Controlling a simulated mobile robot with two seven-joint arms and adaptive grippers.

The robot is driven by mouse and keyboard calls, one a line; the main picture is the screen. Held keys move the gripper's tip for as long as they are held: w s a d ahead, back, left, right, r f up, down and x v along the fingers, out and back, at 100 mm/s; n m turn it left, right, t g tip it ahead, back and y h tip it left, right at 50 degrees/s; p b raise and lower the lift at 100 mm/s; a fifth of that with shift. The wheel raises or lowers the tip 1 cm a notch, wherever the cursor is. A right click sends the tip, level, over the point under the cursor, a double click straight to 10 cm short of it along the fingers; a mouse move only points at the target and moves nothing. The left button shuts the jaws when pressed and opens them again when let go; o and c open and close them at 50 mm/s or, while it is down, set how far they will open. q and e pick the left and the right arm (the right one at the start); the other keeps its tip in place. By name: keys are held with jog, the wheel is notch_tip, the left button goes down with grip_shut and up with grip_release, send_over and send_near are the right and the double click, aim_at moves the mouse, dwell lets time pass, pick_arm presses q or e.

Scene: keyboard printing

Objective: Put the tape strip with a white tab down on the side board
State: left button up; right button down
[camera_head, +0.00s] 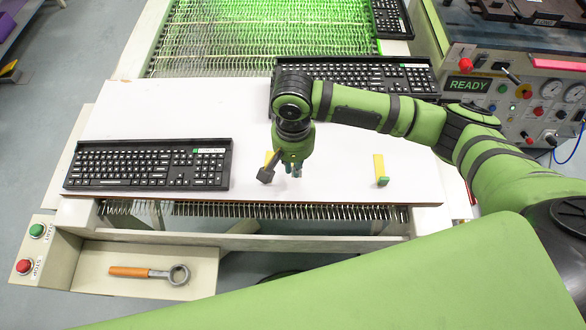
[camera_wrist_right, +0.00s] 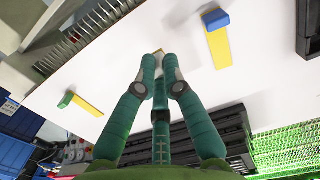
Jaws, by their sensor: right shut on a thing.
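My right gripper (camera_head: 293,172) is over the white side board (camera_head: 330,190), between two yellow tape strips. In the right wrist view its teal fingers (camera_wrist_right: 162,76) are shut on a small piece with a pale tab, taken as the white-tab tape strip; the fingers hide most of it, and I cannot tell whether it touches the board. A yellow strip with a green tab (camera_head: 380,170) lies to the right on the board. A yellow strip with a blue tab (camera_wrist_right: 216,38) lies on the other side, partly hidden in the head view. My left gripper is not in view.
A black keyboard (camera_head: 150,165) lies on the board's left, another (camera_head: 355,75) at its back right behind my arm. A tray (camera_head: 120,282) with an orange-handled tool (camera_head: 150,273) is in front. A control panel (camera_head: 510,90) stands right.

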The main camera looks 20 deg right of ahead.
jog(key=shift+w+d+f+p, duration=0.1)
jog(key=shift+f+p, duration=0.25)
jog(key=shift+f, duration=1.75)
jog(key=c, duration=1.3)
grip_release()
jog(key=shift+c, duration=0.2)
jog(key=shift+r, duration=0.1)
notch_tip(320, 180, up, 12)
jog(key=b, duration=0.1)
jog(key=shift+w, duration=0.4)
